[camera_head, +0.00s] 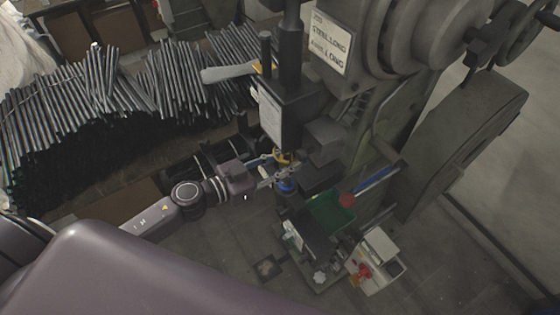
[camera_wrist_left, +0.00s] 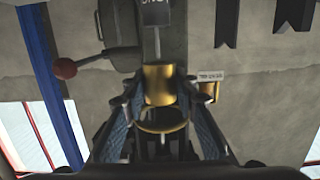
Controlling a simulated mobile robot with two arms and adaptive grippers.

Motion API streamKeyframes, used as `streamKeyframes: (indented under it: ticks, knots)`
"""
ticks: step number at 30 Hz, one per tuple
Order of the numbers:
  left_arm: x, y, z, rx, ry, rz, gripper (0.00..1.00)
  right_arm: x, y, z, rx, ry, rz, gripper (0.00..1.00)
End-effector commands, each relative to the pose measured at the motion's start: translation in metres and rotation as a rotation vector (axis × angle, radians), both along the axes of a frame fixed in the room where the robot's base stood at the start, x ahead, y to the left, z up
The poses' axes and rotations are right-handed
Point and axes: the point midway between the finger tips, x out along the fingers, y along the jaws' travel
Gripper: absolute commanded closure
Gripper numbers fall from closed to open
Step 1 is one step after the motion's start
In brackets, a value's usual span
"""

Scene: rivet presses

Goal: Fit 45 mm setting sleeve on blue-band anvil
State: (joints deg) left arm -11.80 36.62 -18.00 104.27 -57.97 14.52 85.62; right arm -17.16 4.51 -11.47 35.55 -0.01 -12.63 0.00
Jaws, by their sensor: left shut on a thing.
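My left gripper (camera_head: 274,173) reaches in from the left to the front of the press and is shut. In the left wrist view, its blue-padded fingers (camera_wrist_left: 163,122) close around a brass-coloured ring-shaped sleeve (camera_wrist_left: 162,127). A brass cylinder (camera_wrist_left: 160,84) shows just beyond the sleeve, in line with it; I cannot tell whether they touch. In the head view, brass (camera_head: 283,156) shows above the fingers, and the blue-band anvil (camera_head: 287,187) shows just below them. The fingers hide the gap between sleeve and anvil. My right gripper is not in view.
The grey press (camera_head: 375,100) stands behind, with a red knob (camera_head: 347,199) and a green bin (camera_head: 328,213) to the right of the anvil. Racked rods (camera_head: 80,110) fill the left. A second brass piece (camera_wrist_left: 210,90) sits by a small label.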

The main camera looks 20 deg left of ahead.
Motion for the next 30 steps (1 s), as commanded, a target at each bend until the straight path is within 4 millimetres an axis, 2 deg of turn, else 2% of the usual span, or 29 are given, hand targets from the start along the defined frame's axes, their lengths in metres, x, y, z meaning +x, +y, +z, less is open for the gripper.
streamKeyframes:
  ticks: [15, 30]
  knots:
    - [0.001, -0.001, -0.026, -0.001, -0.002, -0.001, 1.00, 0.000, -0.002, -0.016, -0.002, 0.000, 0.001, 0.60]
    - [0.001, -0.001, -0.030, -0.001, -0.001, -0.001, 1.00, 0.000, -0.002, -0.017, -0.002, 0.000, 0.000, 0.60]
